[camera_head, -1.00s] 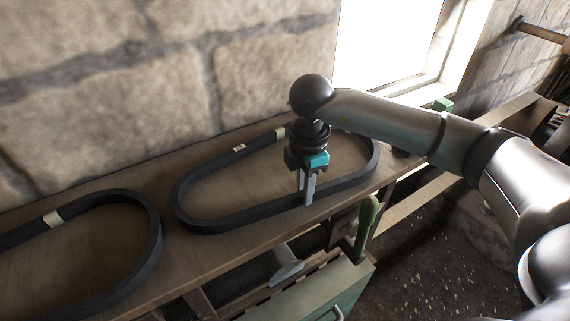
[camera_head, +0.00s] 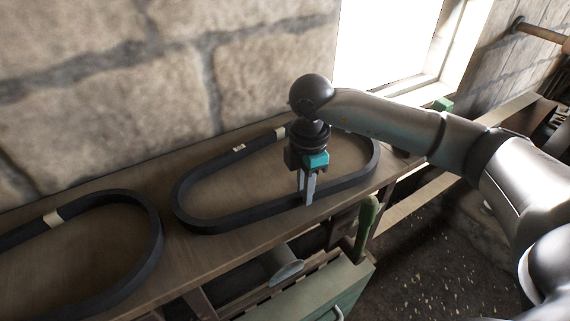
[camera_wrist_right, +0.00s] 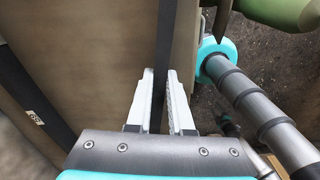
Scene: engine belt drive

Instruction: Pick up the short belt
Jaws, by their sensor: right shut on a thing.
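A black belt loop (camera_head: 240,216) with a small pale label lies on the wooden shelf below the window. A second black belt (camera_head: 150,255), also with a pale label, lies to its left and is cut off by the picture's edge; the first looks like the shorter one. My right gripper (camera_head: 307,198) points down at the front run of the first belt and is shut on it. In the right wrist view, the fingers (camera_wrist_right: 161,90) stand on either side of the belt (camera_wrist_right: 168,45). My left gripper is not in view.
The wooden shelf (camera_head: 190,262) runs along a stone wall (camera_head: 150,80). A green cabinet (camera_head: 325,295) and a green handle (camera_head: 366,225) stand close in front of the shelf. A bright window (camera_head: 390,45) is behind my right arm.

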